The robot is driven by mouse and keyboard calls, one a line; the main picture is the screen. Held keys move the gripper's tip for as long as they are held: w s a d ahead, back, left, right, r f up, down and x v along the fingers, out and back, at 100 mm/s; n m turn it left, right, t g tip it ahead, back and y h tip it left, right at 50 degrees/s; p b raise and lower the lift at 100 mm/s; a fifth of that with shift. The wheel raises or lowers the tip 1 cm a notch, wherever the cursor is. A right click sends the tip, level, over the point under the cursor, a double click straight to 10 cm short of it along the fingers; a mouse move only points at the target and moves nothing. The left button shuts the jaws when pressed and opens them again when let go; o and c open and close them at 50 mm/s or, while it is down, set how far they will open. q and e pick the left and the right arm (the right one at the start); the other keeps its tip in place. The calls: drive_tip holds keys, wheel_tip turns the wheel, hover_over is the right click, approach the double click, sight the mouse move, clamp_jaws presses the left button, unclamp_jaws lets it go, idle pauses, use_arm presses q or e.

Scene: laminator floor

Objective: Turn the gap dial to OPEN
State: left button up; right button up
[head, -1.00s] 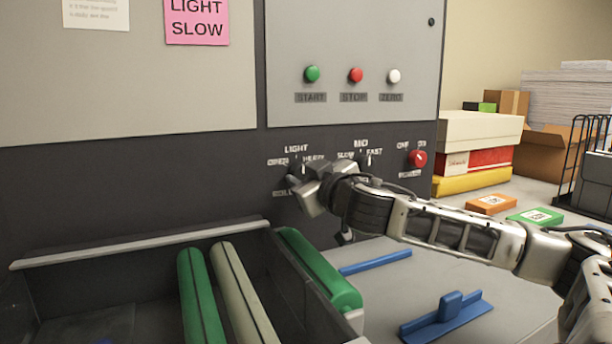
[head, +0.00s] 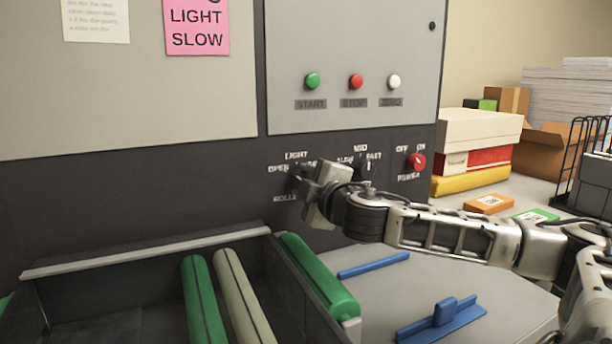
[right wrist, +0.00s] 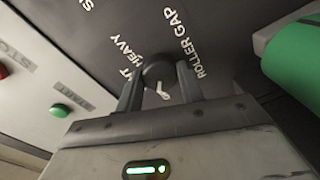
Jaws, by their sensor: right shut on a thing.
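The roller gap dial (right wrist: 157,72) is a dark round knob with a white pointer on the machine's dark panel. My right gripper (right wrist: 160,88) is shut on it, with one finger on each side. In the right wrist view the pointer faces toward my palm, away from the HEAVY label (right wrist: 125,50). The ROLLER GAP label (right wrist: 185,45) shows beside the dial. In the head view my right gripper (head: 300,180) covers most of the dial, and the OPEN label (head: 279,168) shows at its left. My left gripper is not in view.
A speed dial (head: 364,170) and a red power knob (head: 416,162) sit right of the gap dial. START (head: 312,81), STOP (head: 356,81) and ZERO (head: 394,81) buttons are above. Green rollers (head: 318,278) and a grey table with a blue guide (head: 442,318) lie below.

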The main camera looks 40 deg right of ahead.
use_arm(q)
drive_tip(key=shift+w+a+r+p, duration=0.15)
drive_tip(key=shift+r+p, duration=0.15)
drive_tip(key=shift+p, duration=0.15)
use_arm(e)
drive_tip(key=shift+r+n, duration=0.1)
drive_tip(key=shift+n, duration=0.9)
drive_tip(key=o, duration=1)
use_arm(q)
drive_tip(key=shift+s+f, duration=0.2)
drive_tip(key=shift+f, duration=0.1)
use_arm(e)
drive_tip(key=shift+s, duration=0.1)
